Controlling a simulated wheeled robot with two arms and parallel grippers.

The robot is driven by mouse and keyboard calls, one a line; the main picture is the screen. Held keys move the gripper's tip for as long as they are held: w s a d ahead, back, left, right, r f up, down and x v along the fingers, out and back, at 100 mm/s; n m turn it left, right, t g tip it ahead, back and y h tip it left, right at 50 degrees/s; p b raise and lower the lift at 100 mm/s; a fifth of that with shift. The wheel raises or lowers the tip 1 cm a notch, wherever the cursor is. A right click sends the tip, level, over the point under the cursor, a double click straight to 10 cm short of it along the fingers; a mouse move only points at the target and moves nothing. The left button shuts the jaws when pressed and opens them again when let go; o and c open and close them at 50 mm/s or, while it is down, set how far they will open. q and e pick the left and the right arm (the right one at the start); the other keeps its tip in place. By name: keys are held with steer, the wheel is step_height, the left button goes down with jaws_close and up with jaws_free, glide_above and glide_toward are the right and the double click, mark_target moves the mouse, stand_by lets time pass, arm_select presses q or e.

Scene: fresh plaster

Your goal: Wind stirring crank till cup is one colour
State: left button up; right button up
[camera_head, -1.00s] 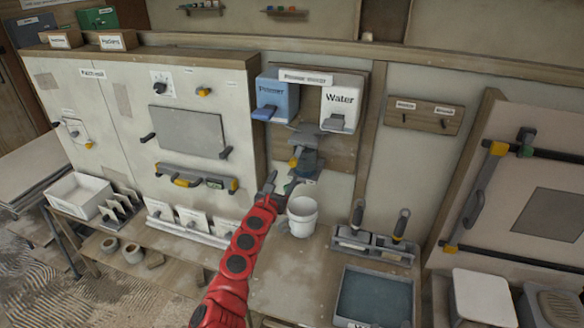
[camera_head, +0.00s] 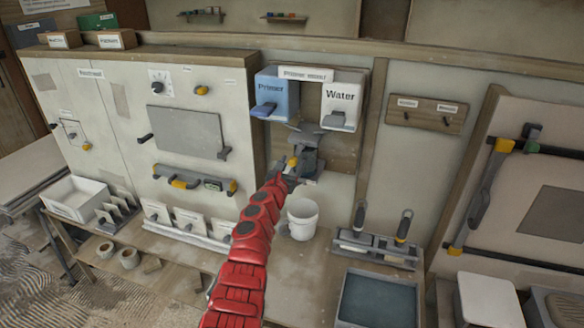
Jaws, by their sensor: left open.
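The grey mixing unit (camera_head: 306,147) hangs on the wooden board below the blue Primer box (camera_head: 278,96) and the white Water box (camera_head: 341,103). A small yellow knob (camera_head: 293,162), apparently the crank's handle, shows at its left side. My left gripper (camera_head: 286,174) is open at the knob, overlapping it in view; I cannot tell whether they touch. My right gripper is not in view.
A white bucket (camera_head: 302,219) stands on the bench just right of my arm. A tool holder (camera_head: 376,249) with two upright handles and a tray of dark liquid (camera_head: 378,298) lie to the right. A panel with grey bars (camera_head: 194,182) stands left.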

arm_select(q)
steer(key=shift+r, duration=0.15)
jaws_close()
steer(key=shift+d, duration=0.1)
stand_by(0.4)
